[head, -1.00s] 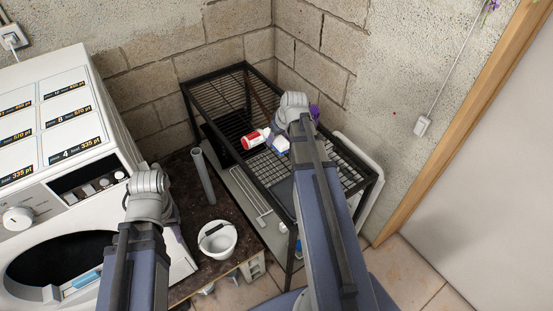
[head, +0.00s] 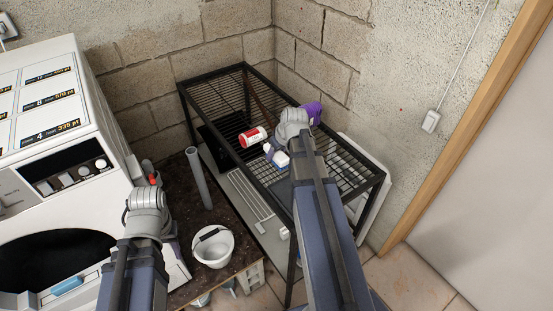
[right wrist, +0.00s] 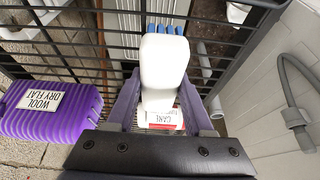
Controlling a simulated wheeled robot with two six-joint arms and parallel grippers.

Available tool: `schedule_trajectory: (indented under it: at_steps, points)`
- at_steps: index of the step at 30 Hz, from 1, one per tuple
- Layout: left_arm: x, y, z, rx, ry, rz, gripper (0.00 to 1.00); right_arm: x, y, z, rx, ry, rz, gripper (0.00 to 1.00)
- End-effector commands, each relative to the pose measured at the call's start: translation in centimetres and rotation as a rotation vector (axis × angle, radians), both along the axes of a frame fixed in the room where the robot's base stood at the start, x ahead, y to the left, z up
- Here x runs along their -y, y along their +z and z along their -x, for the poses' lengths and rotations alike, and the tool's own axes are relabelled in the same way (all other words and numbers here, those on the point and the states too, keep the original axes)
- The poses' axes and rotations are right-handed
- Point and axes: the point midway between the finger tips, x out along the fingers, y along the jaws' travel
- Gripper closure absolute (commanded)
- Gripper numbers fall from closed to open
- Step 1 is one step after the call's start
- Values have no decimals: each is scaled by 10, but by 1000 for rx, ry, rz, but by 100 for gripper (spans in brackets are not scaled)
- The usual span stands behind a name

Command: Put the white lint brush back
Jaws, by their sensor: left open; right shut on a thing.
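My right gripper (right wrist: 160,108) is shut on a white, rounded object that I take to be the white lint brush (right wrist: 163,65); blue strips show at its far end. In the head view the white and blue piece (head: 281,159) sits just below the right gripper (head: 284,148), over the dark wire rack (head: 222,95). Whether it touches the rack is unclear. My left gripper (head: 148,196) is open over the left side, beside the washing machine; its fingertips are mostly hidden.
A red and white container (head: 253,137) lies on the rack, left of the right gripper. A purple ribbed item (head: 313,112), labelled WOOL DRY FLAT (right wrist: 48,107), is close on the other side. A white bucket (head: 213,247) and grey tube (head: 199,178) stand on the low dark table.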

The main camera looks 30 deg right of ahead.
Motion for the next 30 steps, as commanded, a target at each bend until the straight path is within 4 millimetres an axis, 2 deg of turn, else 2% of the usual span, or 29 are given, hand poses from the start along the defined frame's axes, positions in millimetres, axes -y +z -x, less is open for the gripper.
schedule_trajectory:
  at_steps: [11, 12, 20, 30]
  points:
    - [0, -5, 0, 0, 0, 0, 55, 0, -5, 0, 0, 0, 0, 100]
    - [0, -5, 0, 0, 0, 0, 55, 0, -5, 0, 0, 0, 0, 47]
    - [0, -4, 0, 0, 0, 0, 55, 0, -4, 0, 0, 0, 0, 18]
    - [0, -2, 0, 0, 0, 0, 55, 0, -2, 0, 0, 0, 0, 18]
